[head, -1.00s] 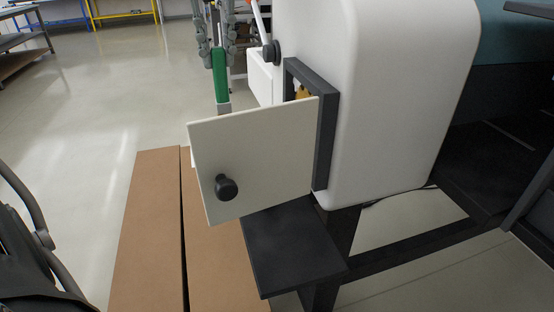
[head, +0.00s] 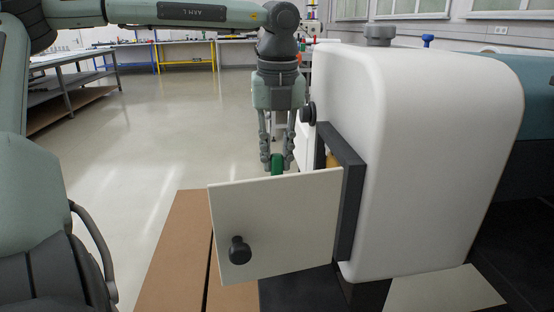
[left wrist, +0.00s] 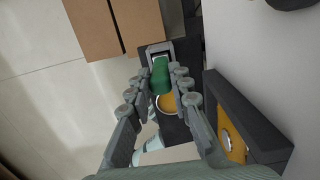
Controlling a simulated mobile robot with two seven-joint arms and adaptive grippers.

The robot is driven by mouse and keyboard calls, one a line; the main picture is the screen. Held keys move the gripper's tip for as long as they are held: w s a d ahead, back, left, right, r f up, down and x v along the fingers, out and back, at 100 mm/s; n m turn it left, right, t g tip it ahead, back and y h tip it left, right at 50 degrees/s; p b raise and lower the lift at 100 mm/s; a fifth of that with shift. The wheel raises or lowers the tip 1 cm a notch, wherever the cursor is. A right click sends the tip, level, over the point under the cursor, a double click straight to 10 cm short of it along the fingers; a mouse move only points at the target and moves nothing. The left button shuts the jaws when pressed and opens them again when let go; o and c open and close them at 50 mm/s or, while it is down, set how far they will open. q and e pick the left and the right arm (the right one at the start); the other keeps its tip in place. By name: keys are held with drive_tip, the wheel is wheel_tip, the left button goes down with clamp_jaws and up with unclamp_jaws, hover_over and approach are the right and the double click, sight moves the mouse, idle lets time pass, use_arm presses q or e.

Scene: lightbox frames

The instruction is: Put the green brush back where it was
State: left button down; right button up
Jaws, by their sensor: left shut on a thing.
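My left gripper (head: 277,160) is shut on the green brush (head: 277,165), just behind the open cream door in the head view. The door hides the brush's lower part. In the left wrist view the green handle (left wrist: 162,78) lies between the fingertips of my left gripper (left wrist: 160,82), with a pale and dark end piece (left wrist: 158,52) beyond it. The brush is over or beside a dark ledge (left wrist: 177,60); I cannot tell whether it touches. A round orange-yellow thing (left wrist: 167,102) shows close to the handle. My right gripper is out of view.
The open door (head: 290,220) with a black knob (head: 239,250) stands in front of the gripper. A dark frame (head: 348,190) and a white rounded housing (head: 430,150) are to the right. Brown boards (head: 170,260) lie below; open floor (head: 150,140) is at the left.

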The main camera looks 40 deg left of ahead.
use_arm(q)
drive_tip(key=shift+f, duration=0.45)
drive_tip(key=c, duration=1.4)
unclamp_jaws()
wheel_tip(320, 180, up, 12)
drive_tip(key=d, duration=0.1)
drive_tip(key=shift+s, duration=0.3)
